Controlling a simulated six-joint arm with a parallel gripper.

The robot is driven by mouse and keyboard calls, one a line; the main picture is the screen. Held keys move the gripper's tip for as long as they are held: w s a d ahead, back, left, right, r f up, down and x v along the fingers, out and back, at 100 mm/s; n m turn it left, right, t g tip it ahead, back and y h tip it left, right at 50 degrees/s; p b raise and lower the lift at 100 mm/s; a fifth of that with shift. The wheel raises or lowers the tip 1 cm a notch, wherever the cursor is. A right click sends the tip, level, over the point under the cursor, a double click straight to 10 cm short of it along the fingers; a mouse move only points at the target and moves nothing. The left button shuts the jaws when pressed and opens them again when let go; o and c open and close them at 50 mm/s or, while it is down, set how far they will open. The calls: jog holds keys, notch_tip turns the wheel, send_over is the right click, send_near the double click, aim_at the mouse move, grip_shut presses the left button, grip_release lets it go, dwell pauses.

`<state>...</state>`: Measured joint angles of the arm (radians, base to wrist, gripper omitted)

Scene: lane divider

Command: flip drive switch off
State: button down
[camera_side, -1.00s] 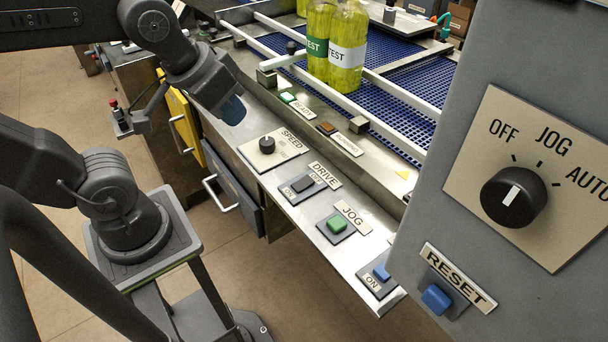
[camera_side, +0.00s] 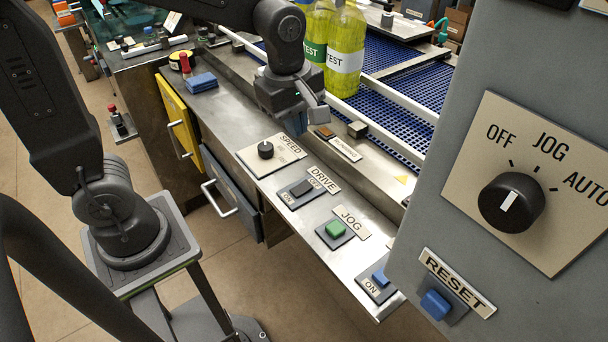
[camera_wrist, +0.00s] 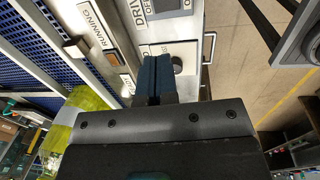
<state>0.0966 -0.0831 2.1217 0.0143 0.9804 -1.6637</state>
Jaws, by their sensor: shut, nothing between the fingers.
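The drive switch (camera_side: 301,187) is a dark rocker on a plate marked ON and OFF, beside the DRIVE label (camera_side: 324,180) on the metal ledge. In the wrist view, the drive switch plate (camera_wrist: 172,8) is at the top edge, only partly in frame. My gripper (camera_side: 298,124) is above the ledge, behind the speed knob (camera_side: 265,150) and apart from the drive switch. In the wrist view, its blue fingertips (camera_wrist: 153,75) are together and empty, with the speed knob (camera_wrist: 178,66) just to their right.
A green JOG button (camera_side: 335,229) and a blue ON switch (camera_side: 380,277) lie along the ledge. Yellow-green bottles (camera_side: 344,50) stand on the blue conveyor behind my gripper. A grey panel (camera_side: 440,200) with a selector knob and RESET button rises at right.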

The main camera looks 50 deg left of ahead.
aim_at(300, 188)
dwell(0.3)
jog(key=f, duration=0.4)
jog(key=w+f, duration=0.1)
jog(key=f, duration=0.9)
jog(key=shift+w, duration=0.35)
jog(key=shift+f, duration=0.25)
jog(key=shift+s, duration=0.1)
jog(key=shift+s+r, duration=0.25)
jog(key=shift+s, duration=0.4)
jog(key=shift+r, duration=0.1)
notch_tip(300, 188, up, 14)
jog(key=s, duration=0.1)
jog(key=shift+s, duration=0.35)
